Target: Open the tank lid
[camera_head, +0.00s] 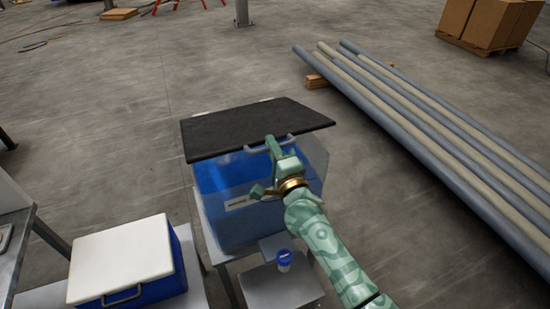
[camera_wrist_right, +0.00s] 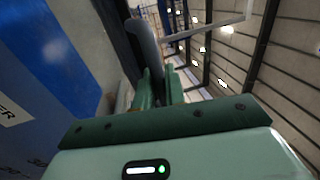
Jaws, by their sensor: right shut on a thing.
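The tank (camera_head: 235,205) is a clear-walled box with blue inside, standing in the middle of the head view. Its dark flat lid (camera_head: 245,122) lies over the top; I cannot tell for sure whether its front edge is slightly raised. A grey bar handle (camera_head: 290,138) is on the lid's front edge. My right gripper (camera_head: 271,145) is shut on this handle from the front. In the right wrist view the grey handle (camera_wrist_right: 146,42) runs between the two green fingers (camera_wrist_right: 158,90). My left gripper is not in view.
A blue box with a white lid (camera_head: 122,258) stands at the lower left. A small blue-capped container (camera_head: 284,260) is on a grey step in front of the tank. Long pipes (camera_head: 430,125) lie on the floor to the right.

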